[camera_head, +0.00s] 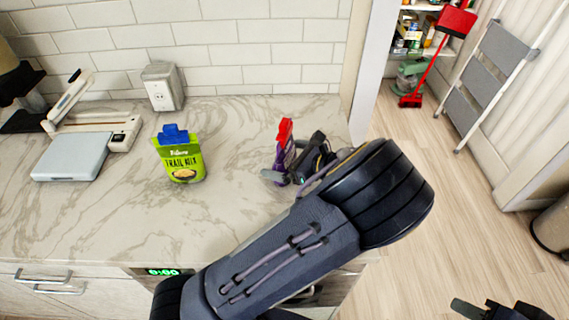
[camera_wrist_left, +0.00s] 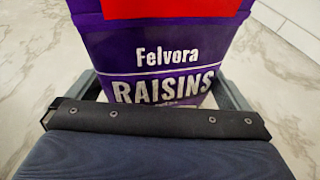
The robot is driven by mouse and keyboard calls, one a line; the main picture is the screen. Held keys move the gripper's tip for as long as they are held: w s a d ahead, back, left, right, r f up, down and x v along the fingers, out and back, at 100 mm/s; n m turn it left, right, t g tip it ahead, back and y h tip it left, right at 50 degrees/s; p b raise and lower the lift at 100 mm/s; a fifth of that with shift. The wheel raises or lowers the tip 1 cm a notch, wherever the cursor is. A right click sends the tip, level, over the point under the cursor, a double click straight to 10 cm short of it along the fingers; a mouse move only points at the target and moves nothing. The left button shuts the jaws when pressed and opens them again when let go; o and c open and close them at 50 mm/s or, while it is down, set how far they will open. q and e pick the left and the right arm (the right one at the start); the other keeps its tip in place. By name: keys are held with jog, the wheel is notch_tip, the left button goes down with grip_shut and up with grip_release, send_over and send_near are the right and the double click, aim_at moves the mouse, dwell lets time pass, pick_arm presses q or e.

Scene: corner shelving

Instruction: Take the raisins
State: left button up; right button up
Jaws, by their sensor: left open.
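The purple raisins bag (camera_head: 281,158) with a red top stands on the marble counter, near its right end in the head view. It fills the upper middle of the left wrist view (camera_wrist_left: 160,60), with its "Felvora RAISINS" label facing the camera. My left gripper (camera_head: 290,168) is open around the bag, with a finger at either side of it. The gripper and arm hide part of the bag in the head view. My right gripper (camera_head: 495,309) shows only partly at the bottom right edge, far from the bag; its jaw opening is unclear.
A green trail mix pouch (camera_head: 181,155) with a blue top stands left of the raisins. A kitchen scale (camera_head: 72,158) and a white device (camera_head: 110,130) sit farther left. Counter between pouch and raisins is clear.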

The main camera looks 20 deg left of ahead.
pick_arm(q)
jog(key=c, duration=0.9)
jog(key=shift+c, duration=0.6)
jog(key=shift+r, duration=0.1)
